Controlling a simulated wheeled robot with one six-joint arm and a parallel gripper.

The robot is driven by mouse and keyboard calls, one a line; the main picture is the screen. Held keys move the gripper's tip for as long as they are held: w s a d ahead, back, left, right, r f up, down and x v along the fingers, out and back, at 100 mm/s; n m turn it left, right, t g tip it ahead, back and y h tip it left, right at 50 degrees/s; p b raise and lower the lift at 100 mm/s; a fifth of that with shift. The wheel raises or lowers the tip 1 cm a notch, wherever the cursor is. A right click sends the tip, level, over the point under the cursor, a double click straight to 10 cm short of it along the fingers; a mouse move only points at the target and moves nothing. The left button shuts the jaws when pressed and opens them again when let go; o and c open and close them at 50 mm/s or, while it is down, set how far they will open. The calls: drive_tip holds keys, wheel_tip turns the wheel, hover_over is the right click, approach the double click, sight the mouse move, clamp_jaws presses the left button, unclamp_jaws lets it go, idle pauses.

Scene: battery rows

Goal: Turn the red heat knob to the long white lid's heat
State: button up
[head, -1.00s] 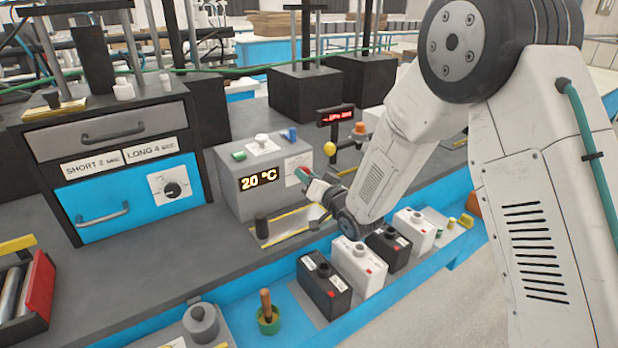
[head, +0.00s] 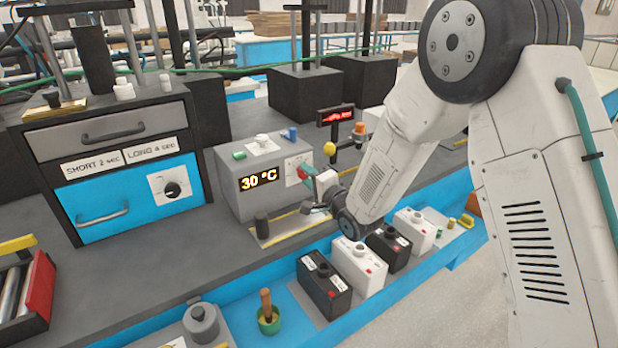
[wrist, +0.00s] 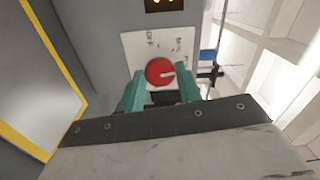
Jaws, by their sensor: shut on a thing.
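The red heat knob (wrist: 160,72) sits on a white dial plate (wrist: 186,42) on the front of the grey heater box (head: 240,204). Its pale pointer line points to the right in the wrist view. My gripper (wrist: 160,92) is shut on the knob, with a green finger at either side of it. The display (head: 259,179) on the box reads 30 °C. The long white lid is not clearly identifiable; the dial plate's marks are too small to read.
Black and white batteries (head: 358,267) stand in a row in front of the box. A black post (head: 262,226) stands on a yellow-edged plate before it. A blue drawer cabinet (head: 130,195) is at left. A sign on a post (head: 335,115) stands behind.

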drive_tip(key=shift+m, duration=0.7)
drive_tip(key=o, duration=0.9)
drive_tip(key=shift+o, duration=0.2)
drive_tip(key=shift+d, duration=0.1)
drive_tip(key=v, duration=0.7)
drive_tip(key=shift+s+d, duration=0.2)
drive_tip(key=shift+s, duration=0.1)
